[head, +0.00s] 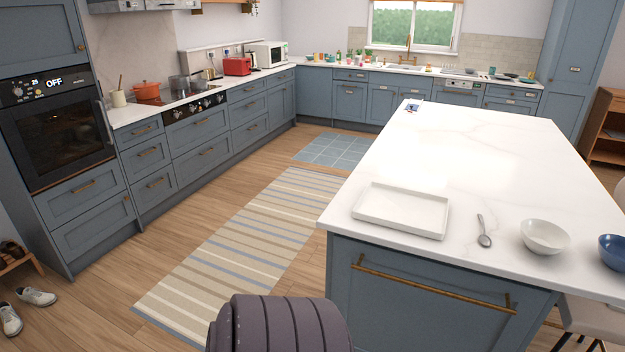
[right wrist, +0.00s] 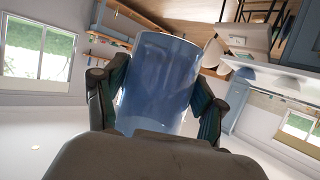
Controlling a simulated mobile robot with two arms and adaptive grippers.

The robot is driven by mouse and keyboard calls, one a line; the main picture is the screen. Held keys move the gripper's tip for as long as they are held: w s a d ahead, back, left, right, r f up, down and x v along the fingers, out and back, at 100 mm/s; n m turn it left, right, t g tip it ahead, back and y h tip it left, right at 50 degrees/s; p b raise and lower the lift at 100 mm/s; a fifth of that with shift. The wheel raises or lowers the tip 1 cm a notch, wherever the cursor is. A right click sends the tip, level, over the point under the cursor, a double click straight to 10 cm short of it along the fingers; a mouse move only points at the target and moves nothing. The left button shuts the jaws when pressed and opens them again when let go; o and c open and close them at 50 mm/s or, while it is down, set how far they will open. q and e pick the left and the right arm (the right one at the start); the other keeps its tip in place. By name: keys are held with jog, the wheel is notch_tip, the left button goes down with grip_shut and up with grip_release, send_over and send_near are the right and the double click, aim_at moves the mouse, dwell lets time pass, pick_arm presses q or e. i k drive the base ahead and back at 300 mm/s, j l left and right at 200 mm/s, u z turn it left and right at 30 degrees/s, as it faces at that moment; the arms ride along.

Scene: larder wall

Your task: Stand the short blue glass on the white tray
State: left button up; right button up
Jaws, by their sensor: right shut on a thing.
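The white tray (head: 403,209) lies empty on the near left part of the island worktop in the head view. My right gripper (right wrist: 157,92) shows in the right wrist view, with a dark finger on each side of the short blue glass (right wrist: 158,70). It is shut on the glass. The glass is clear blue, and its lower part in this picture is hidden behind the gripper's body. The glass and my right gripper are outside the head view. My left gripper is not in view.
Right of the tray on the island worktop (head: 455,135) are a spoon (head: 484,232), a white bowl (head: 544,236) and a blue bowl (head: 612,252). The far middle of the worktop is mostly clear. A striped rug (head: 240,240) lies on the floor to the left.

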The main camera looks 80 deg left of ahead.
aim_at(430, 215)
jog(key=u, duration=0.45)
jog(key=i+j+u, duration=0.1)
jog(key=u, duration=0.75)
jog(key=i+u, duration=0.1)
jog(key=u, duration=0.35)
jog(key=i+u, duration=0.1)
jog(key=u, duration=0.35)
jog(key=i+l, duration=0.15)
jog(key=i, duration=0.25)
jog(key=i+l+u, duration=0.1)
jog(key=i, duration=0.25)
jog(key=i+l, duration=0.25)
jog(key=i, duration=0.15)
